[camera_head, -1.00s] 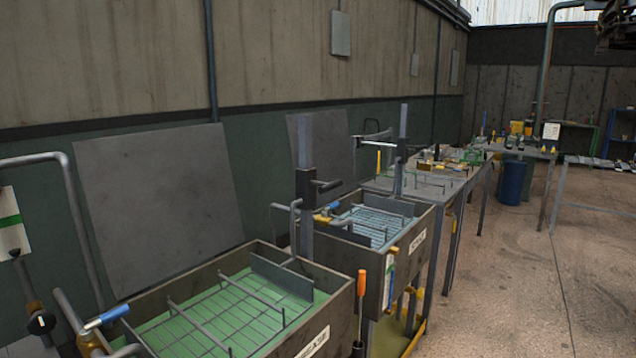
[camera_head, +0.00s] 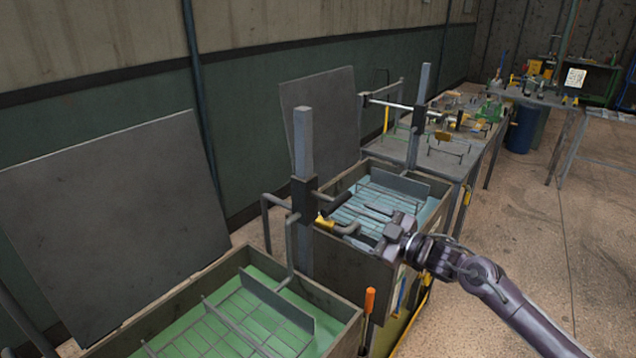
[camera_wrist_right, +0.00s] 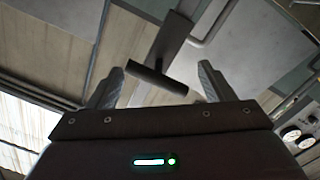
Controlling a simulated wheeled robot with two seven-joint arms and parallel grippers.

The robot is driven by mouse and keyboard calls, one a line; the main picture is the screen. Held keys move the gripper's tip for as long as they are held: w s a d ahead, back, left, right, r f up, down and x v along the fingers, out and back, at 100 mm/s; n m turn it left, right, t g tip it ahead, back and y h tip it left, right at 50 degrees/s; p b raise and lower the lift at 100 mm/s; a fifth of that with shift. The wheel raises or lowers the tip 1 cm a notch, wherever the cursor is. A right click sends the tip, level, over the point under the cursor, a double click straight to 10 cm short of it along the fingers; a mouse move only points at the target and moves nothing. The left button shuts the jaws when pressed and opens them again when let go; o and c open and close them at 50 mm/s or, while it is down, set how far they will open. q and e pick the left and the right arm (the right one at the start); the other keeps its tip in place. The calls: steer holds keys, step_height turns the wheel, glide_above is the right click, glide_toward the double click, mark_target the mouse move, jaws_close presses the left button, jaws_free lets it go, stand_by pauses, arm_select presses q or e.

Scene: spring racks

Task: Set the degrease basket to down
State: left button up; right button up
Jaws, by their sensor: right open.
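The degrease basket (camera_head: 235,330) is a wire grid in the near tank (camera_head: 345,340) of green liquid; I cannot tell how deep it sits. A grey post (camera_head: 304,140) stands behind it, with a black slider (camera_head: 303,198) about midway up and a dark bar handle (camera_head: 336,200) pointing right. My right gripper (camera_head: 375,228) is open and empty, right of and slightly below the handle. In the right wrist view the handle (camera_wrist_right: 158,79) lies across the gap, beyond the open fingers (camera_wrist_right: 158,88) and apart from them. My left gripper is out of view.
A second tank (camera_head: 350,262) with blue liquid and its own post (camera_head: 420,100) stands just behind. An orange-handled tool (camera_head: 370,300) stands at the near tank's right corner. A grey panel (camera_head: 110,220) leans at left. Open floor (camera_head: 520,270) lies to the right.

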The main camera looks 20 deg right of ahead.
mark_target(341, 204)
steer(key=shift+n+y, duration=0.5)
steer(key=r, duration=0.1)
steer(key=a+r, duration=0.1)
steer(key=r, duration=0.1)
steer(key=shift+w+a+r, duration=0.15)
steer(key=shift+a+r, duration=0.2)
steer(key=p+x, duration=0.3)
steer(key=x, duration=0.3)
steer(key=shift+w+a, duration=0.15)
steer(key=shift+w, duration=0.15)
steer(key=shift+w+a+f, duration=0.1)
steer(key=shift+w, duration=0.1)
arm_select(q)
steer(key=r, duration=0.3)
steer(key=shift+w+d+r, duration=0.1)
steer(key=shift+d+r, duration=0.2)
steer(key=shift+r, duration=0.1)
